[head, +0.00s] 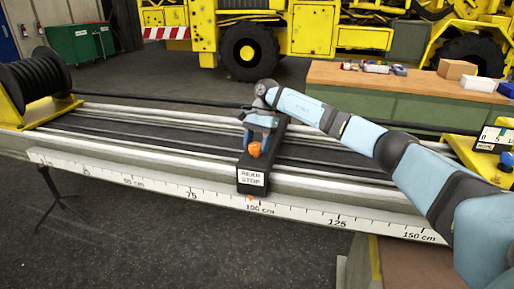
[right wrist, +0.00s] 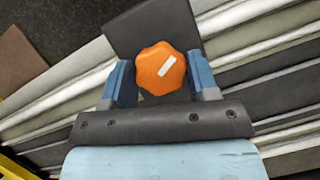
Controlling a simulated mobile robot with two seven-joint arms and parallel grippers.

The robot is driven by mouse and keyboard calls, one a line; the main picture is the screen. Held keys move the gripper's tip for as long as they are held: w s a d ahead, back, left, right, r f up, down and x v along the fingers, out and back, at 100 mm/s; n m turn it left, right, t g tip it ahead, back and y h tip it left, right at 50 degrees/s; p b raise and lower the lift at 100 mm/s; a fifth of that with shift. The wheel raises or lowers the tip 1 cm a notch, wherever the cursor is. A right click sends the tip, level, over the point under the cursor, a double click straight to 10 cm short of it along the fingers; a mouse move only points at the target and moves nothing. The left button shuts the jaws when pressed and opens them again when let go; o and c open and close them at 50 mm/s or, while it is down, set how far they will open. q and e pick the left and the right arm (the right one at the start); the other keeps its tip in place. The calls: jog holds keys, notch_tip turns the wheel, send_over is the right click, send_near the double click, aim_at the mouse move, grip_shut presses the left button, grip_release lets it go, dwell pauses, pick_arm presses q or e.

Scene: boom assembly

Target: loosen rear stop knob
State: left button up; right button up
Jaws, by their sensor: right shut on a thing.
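The rear stop (head: 252,178) is a black block with a white "REAR STOP" label, sitting across the rails. Its orange pointer tip is by the scale, just left of the 100 cm label. The orange lobed knob (head: 255,150) is on top of the block. In the right wrist view the knob (right wrist: 160,69) has a white mark slanting up to the right. My right gripper (head: 257,142) is over the block and shut on the knob, with one blue finger on each side. My left gripper is in neither view.
A ruler (head: 165,185) runs along the front of the rail bed. A black cable reel (head: 35,80) stands at the left end. A yellow unit with a display (head: 495,138) is at the right. A workbench (head: 400,85) with boxes and a yellow machine (head: 250,45) stand behind.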

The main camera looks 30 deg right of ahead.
jog(key=n+g+h+b, duration=0.1)
jog(key=n, duration=0.2)
jog(key=shift+n, duration=0.4)
jog(key=shift+w+a+n+g+h+b, duration=0.1)
jog(key=shift+n+g+h+b, duration=0.25)
jog(key=shift+n, duration=0.85)
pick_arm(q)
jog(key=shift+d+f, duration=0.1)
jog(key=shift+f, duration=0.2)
pick_arm(e)
jog(key=shift+n+g+h, duration=0.25)
jog(key=shift+n+h, duration=0.2)
jog(key=shift+n, duration=0.85)
jog(key=o, duration=0.9)
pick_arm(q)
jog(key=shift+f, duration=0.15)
